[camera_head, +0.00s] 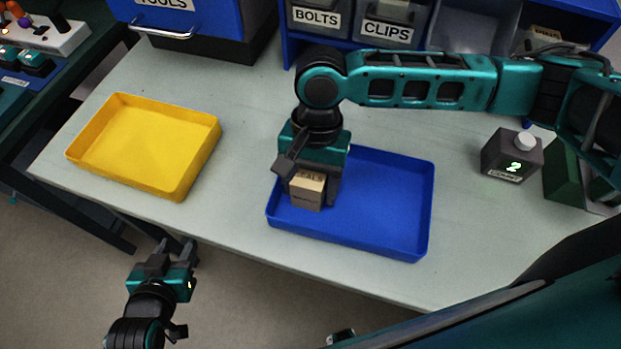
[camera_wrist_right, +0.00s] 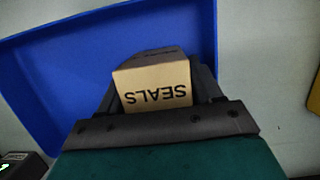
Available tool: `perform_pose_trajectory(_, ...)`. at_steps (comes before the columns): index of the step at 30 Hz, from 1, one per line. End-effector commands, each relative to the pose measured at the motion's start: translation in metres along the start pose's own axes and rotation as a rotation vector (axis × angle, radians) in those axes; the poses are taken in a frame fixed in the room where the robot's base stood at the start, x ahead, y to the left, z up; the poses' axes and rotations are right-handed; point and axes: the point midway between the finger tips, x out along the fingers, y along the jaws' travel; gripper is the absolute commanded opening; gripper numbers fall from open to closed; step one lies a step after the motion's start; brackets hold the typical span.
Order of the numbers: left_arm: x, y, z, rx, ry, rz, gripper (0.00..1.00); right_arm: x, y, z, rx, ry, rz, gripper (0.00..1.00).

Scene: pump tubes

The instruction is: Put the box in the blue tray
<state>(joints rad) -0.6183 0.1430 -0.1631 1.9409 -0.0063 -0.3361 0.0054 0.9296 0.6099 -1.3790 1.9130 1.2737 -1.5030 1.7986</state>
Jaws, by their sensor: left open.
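The small cardboard box (camera_head: 308,190), marked SEALS, is between the fingers of my right gripper (camera_head: 308,188) at the left part of the blue tray (camera_head: 385,212). In the right wrist view the box (camera_wrist_right: 153,82) sits between both fingers, with the blue tray (camera_wrist_right: 60,75) behind it. My right gripper is shut on the box. I cannot tell whether the box touches the tray floor. My left gripper (camera_head: 172,252) is open and empty, off the table's front edge at the lower left.
An empty yellow tray (camera_head: 145,145) lies on the left of the table (camera_head: 245,130). A dark box with a lit 2 (camera_head: 511,156) and a green block (camera_head: 563,168) stand at the right. A blue tools drawer (camera_head: 190,20) and a shelf with bins (camera_head: 390,22) line the back.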

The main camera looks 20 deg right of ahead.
Motion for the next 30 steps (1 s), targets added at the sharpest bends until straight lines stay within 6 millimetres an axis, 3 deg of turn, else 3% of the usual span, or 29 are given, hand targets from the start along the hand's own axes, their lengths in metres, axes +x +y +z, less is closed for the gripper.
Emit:
perform_pose_trajectory(11,-0.002,0.001,0.004,-0.001,-0.007,0.001,0.43,-0.007,0.0,0.0,0.0,0.003,-0.001,0.68)
perform_pose_trajectory(24,-0.002,0.001,0.005,-0.002,-0.01,0.001,0.43,-0.093,-0.001,0.0,0.0,0.004,-0.003,0.68)
perform_pose_trajectory(30,-0.002,0.001,0.005,-0.002,-0.01,0.001,0.43,-0.118,0.0,0.0,0.0,0.001,-0.002,0.68)
